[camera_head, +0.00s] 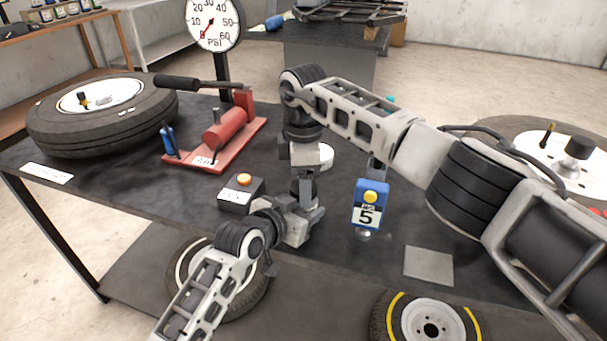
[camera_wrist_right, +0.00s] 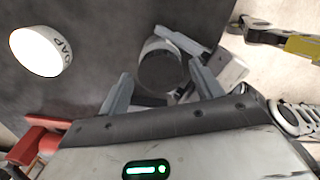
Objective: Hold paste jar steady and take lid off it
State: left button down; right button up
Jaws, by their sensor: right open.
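The paste jar (camera_wrist_right: 148,48) shows in the right wrist view as a round, pale-sided jar with a dark round lid (camera_wrist_right: 162,72) on top. In the head view the dark lid (camera_head: 303,188) is partly hidden between my two grippers. My left gripper (camera_head: 306,212) comes from the lower left, with its fingers around the jar's sides; it also shows in the right wrist view (camera_wrist_right: 190,62). My right gripper (camera_head: 304,172) points down from above the jar. Its fingers (camera_wrist_right: 160,85) are open, one on each side of the lid, with visible gaps.
A white round tub with lettering (camera_wrist_right: 40,52) stands close behind the jar. A black box with an orange button (camera_head: 240,194), a red tool (camera_head: 222,130), a gauge (camera_head: 213,25) and a tyre (camera_head: 100,115) are left. A blue device marked 5 (camera_head: 369,208) is right.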

jog(key=c, duration=1)
jog(key=n, duration=0.7)
jog(key=shift+r+n, duration=0.1)
jog(key=shift+n, duration=0.2)
jog(key=n, duration=1.4)
jog(key=shift+n, duration=0.4)
jog(key=n, duration=0.7)
jog(key=shift+n, duration=0.3)
jog(key=n, duration=2.4)
jog(key=shift+r, duration=0.1)
